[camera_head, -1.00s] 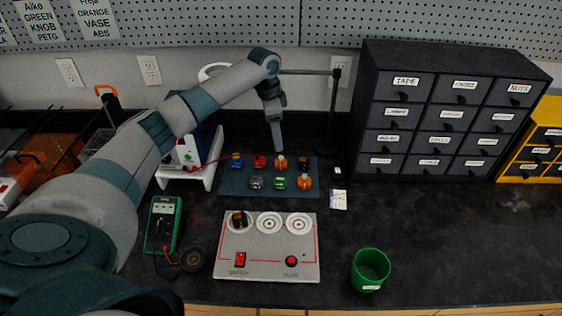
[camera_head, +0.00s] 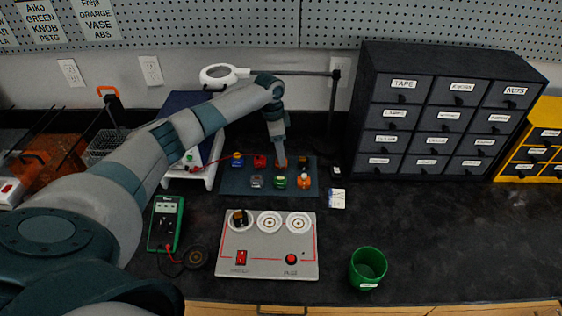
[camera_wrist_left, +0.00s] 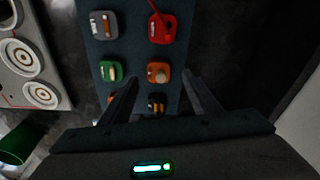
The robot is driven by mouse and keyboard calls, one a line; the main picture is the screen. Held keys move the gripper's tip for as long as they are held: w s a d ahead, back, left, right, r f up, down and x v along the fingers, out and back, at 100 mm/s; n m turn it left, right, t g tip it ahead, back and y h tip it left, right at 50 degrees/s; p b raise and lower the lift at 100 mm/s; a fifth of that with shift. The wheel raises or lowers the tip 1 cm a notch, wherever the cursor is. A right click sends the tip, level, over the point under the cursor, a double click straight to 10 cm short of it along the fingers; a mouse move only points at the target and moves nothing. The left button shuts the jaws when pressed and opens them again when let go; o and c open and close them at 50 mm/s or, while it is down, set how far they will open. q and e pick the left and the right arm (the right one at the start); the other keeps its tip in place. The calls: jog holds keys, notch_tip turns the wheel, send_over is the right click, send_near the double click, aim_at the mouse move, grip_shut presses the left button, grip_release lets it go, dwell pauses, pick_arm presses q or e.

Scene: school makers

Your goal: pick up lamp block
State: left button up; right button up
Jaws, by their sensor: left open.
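Small coloured blocks stand in two rows on a dark blue mat (camera_head: 230,186). An orange block with a pale round top, which looks like a lamp block, shows in the wrist view (camera_wrist_left: 158,75); in the head view my gripper mostly covers it. A second orange block (camera_head: 304,181) stands in the front row, mostly hidden in the wrist view. My left gripper (camera_head: 279,161) points down over the back row. In the wrist view its fingers (camera_wrist_left: 160,98) are open, with the first orange block just ahead between them. Contact cannot be told. My right gripper is out of view.
Close neighbours are a red block (camera_head: 260,161), a green block (camera_head: 280,182), a grey block (camera_head: 257,182) and a black block (camera_head: 304,160). A magnifier (camera_head: 219,75) stands behind my arm. A socket panel (camera_head: 267,257) and green cup (camera_head: 368,268) stand in front.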

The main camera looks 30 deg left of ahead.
pick_arm(q)
jog(key=shift+w+d+f+p, duration=0.1)
jog(key=shift+d+f+p, duration=0.1)
jog(key=shift+f, duration=0.65)
jog(key=shift+d+f+p, duration=0.1)
jog(key=shift+f+p, duration=0.1)
jog(key=shift+f, duration=0.6)
jog(key=c, duration=1.1)
